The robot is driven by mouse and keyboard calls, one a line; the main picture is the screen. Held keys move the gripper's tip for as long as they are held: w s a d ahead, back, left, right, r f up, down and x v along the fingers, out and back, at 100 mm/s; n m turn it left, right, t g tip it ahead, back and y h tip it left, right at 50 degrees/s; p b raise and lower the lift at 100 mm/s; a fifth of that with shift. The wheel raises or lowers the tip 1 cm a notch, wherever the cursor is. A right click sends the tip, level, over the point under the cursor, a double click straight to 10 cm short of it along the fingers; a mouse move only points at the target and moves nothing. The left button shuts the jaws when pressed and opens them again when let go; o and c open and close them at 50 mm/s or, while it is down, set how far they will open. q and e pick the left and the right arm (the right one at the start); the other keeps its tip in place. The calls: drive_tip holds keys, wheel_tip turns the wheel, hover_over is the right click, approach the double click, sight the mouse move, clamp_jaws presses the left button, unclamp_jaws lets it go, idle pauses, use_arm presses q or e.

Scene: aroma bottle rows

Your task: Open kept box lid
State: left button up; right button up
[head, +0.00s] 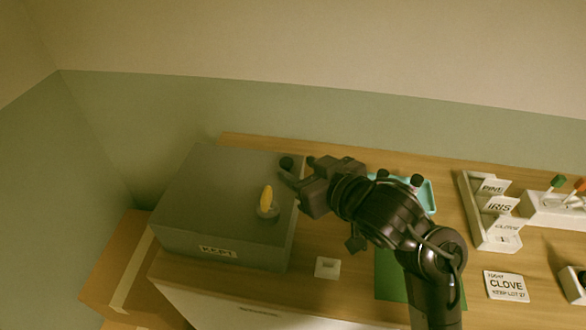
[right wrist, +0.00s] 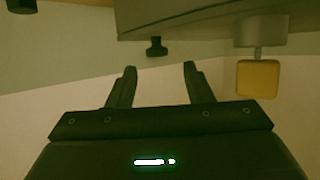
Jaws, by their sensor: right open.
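The grey box labelled KEPT (head: 219,250) stands at the left end of the wooden table with its lid (head: 215,190) shut. A dark knob (head: 286,162) sits near the lid's far right edge; it also shows in the right wrist view (right wrist: 156,46), ahead of the fingers. A yellow piece on a grey round base (head: 266,198) stands on the lid, and it shows in the right wrist view (right wrist: 257,78). My right gripper (head: 297,172) is open and empty beside the knob, apart from it in the wrist view (right wrist: 158,85). My left gripper is not in view.
A teal tray (head: 430,192) lies partly hidden behind my right arm. A green mat (head: 388,278), a small white square (head: 327,267) and a CLOVE card (head: 506,286) lie in front. A labelled rack (head: 473,205) stands at right. A wall is behind the table.

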sight(288, 162)
drive_tip(key=x, duration=0.3)
drive_tip(key=shift+w+d+f, duration=0.1)
drive_tip(key=shift+w+f, duration=0.1)
drive_tip(key=shift+w+a+f+b, duration=0.15)
drive_tip(key=shift+w+a+b, duration=0.05)
drive_tip(key=shift+w+b, duration=0.15)
drive_tip(key=shift+s, duration=0.1)
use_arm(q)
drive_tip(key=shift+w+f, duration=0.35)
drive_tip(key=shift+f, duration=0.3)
use_arm(e)
clamp_jaws()
